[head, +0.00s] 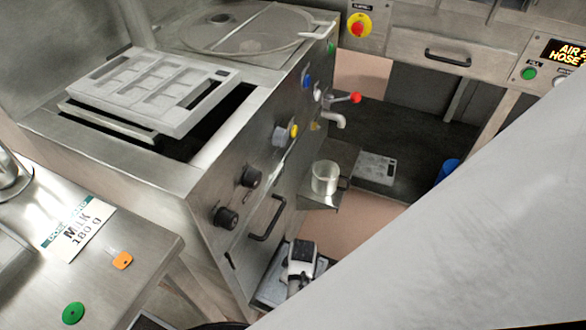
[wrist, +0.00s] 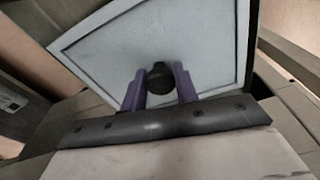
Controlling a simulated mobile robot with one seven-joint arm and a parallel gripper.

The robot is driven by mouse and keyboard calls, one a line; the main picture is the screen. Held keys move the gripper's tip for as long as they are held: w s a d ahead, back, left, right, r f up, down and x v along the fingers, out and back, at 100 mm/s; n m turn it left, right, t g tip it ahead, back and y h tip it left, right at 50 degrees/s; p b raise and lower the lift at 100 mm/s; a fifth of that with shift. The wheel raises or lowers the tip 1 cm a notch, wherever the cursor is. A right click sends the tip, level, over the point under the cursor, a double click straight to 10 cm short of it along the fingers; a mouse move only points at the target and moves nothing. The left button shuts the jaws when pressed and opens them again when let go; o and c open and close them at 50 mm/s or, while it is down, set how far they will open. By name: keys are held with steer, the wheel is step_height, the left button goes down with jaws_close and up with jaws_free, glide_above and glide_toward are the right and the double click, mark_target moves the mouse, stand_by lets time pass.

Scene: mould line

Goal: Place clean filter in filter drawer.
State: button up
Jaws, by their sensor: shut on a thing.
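My gripper (wrist: 160,85) has purple fingers shut on the black knob (wrist: 160,76) of a pale, flat, rectangular panel with a light rim, which I take to be the clean filter (wrist: 205,45). In the head view my gripper (head: 300,262) is low at the foot of the steel machine, over a pale flat piece (head: 268,288) that seems to be the filter. The machine's front has a black bar handle (head: 267,218) above it. Which part is the filter drawer is not clear, and I cannot tell whether the panel rests in anything.
The machine top carries a grey mould tray (head: 150,85) and a round mesh cover (head: 245,30). A clear jug (head: 325,178) stands on a small shelf below a tap. A steel table (head: 110,270) is at lower left. My arm covers the lower right.

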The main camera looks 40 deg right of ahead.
step_height(320, 180, down, 3)
steer(key=shift+f, duration=0.1)
steer(key=shift+w+a+f, duration=0.1)
steer(key=shift+w+f, duration=0.05)
steer(key=shift+f, duration=0.25)
steer(key=shift+f, duration=0.2)
steer(key=o, duration=1.1)
steer(key=r, duration=0.4)
steer(key=s+r+p, duration=0.1)
steer(key=r, duration=0.7)
steer(key=shift+s+d+r, duration=0.15)
steer(key=shift+s+d, duration=0.05)
